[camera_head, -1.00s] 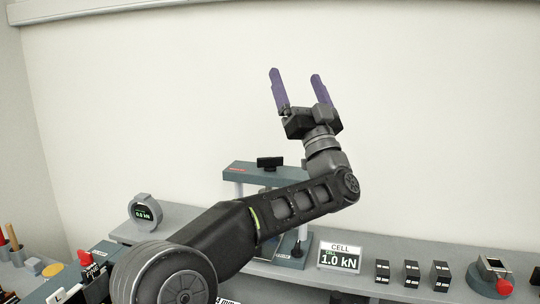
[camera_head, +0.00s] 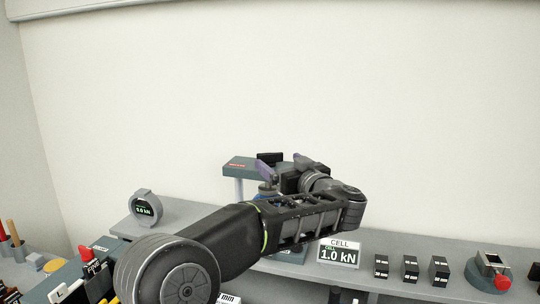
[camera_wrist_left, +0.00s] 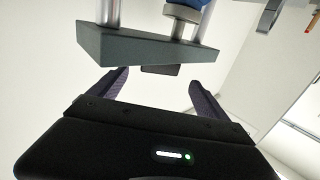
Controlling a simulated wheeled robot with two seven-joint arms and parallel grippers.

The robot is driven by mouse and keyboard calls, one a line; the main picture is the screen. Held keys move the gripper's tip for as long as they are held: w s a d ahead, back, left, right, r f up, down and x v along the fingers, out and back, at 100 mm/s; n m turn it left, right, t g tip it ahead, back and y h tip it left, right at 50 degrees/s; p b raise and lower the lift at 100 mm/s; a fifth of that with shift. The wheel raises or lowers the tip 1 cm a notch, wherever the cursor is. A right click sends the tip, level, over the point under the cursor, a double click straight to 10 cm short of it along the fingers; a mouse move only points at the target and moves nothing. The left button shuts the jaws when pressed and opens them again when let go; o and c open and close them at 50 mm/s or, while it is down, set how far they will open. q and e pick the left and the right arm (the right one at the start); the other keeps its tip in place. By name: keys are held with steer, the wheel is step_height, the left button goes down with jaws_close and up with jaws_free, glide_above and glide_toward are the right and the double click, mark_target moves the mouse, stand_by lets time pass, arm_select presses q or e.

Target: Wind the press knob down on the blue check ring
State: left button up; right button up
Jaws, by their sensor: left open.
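The press has a grey-green top plate (camera_head: 238,164) on pale columns, with a black bar-shaped press knob (camera_head: 270,158) on top. In the left wrist view the plate (camera_wrist_left: 145,44) appears upside down, and the dark knob (camera_wrist_left: 160,70) shows between the finger directions, just beyond the tips. My left gripper (camera_head: 283,166) is open and empty at the press, partly covering it. Its purple fingers (camera_wrist_left: 160,88) do not visibly touch the knob. The blue check ring (camera_head: 267,189) shows only as a small blue patch under the plate; a blue part (camera_wrist_left: 192,3) also shows in the wrist view. My right gripper is not in view.
A round gauge (camera_head: 146,206) stands on the shelf to the left. A CELL display (camera_head: 338,253) reads 1.0 kN. Several black blocks (camera_head: 410,269) and a device with a red knob (camera_head: 490,272) stand to the right. The wall above is clear.

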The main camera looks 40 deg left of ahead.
mark_target(271, 156)
arm_select(q)
steer(key=p+x, duration=0.1)
steer(key=x, duration=0.5)
steer(key=shift+w+a, duration=0.15)
steer(key=shift+a, duration=0.1)
